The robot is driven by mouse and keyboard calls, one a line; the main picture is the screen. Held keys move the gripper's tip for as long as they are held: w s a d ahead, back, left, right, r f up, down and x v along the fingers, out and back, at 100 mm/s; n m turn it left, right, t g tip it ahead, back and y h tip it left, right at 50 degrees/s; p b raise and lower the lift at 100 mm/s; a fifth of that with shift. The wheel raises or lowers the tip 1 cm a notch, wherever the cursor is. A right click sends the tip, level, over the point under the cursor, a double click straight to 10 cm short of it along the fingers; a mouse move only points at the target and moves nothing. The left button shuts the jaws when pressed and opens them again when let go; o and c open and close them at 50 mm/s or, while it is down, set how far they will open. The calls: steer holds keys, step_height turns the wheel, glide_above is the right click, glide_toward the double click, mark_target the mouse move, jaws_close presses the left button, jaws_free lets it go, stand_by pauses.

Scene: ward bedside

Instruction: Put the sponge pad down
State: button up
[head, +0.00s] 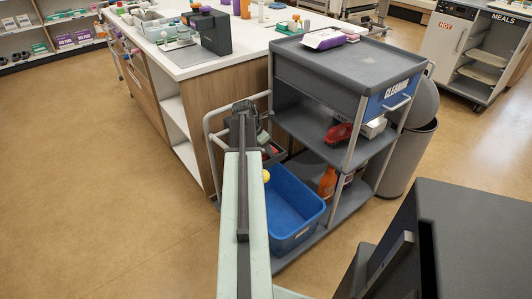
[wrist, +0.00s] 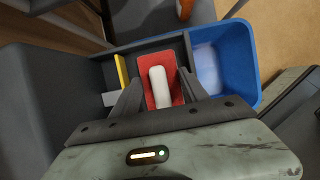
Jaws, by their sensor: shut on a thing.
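The sponge pad (wrist: 144,63) looks like a red rectangle with a rounded white piece along its middle, in the wrist view. My gripper (wrist: 160,80) is shut on it, with one finger along each side. The pad is over or within a dark grey box-like space; I cannot tell whether it touches the bottom. In the head view my gripper (head: 245,112) is at the left end of the cleaning trolley (head: 345,68), and my arm hides most of what is below it. A bit of red shows there beside the arm.
A blue bin (head: 291,200) sits low on the trolley, right of my arm; it also shows in the wrist view (wrist: 238,62). A yellow strip (wrist: 122,70) is left of the pad. The counter (head: 185,69) stands close on the left. Floor at the left is clear.

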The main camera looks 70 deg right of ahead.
steer(key=shift+f, duration=0.1)
steer(key=o, duration=0.9)
steer(key=shift+r+p, duration=0.3)
steer(key=shift+r, duration=0.2)
steer(key=p+v, duration=1)
steer(key=v, duration=0.1)
steer(key=shift+a+r+p, duration=0.15)
steer(key=shift+r+p, duration=0.1)
steer(key=shift+p, duration=0.05)
